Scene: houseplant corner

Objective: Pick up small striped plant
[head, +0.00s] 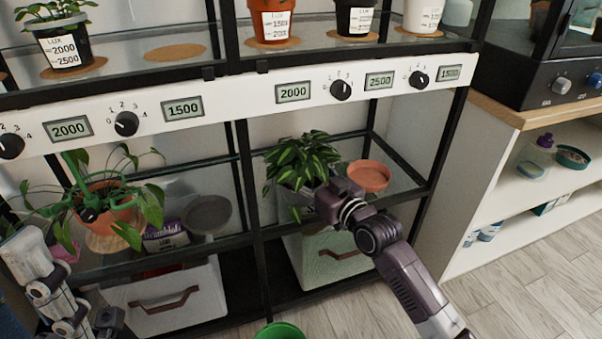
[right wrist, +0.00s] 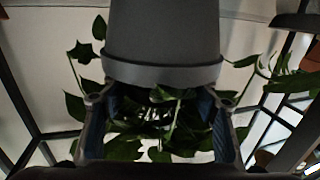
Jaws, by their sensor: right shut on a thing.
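The small striped plant (head: 303,163) has green leaves with pale stripes and stands in a grey pot on the lower glass shelf, right of the middle post. My right gripper (head: 335,200) reaches it from the front right and is shut on it, hiding part of the pot. In the right wrist view the grey pot (right wrist: 162,35) appears upside down, with the fingers (right wrist: 160,105) on either side below its rim and green leaves between and around them. My left gripper (head: 92,325) is at the lower left edge, partly cut off; its jaws are unclear.
An orange saucer (head: 369,176) lies right of the plant. Below is a white drawer box (head: 335,262). The shelf posts and the white control panel (head: 240,100) bound the space. A trailing plant (head: 118,205) and dark saucer (head: 208,214) stand left. A green pot (head: 280,331) is on the floor.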

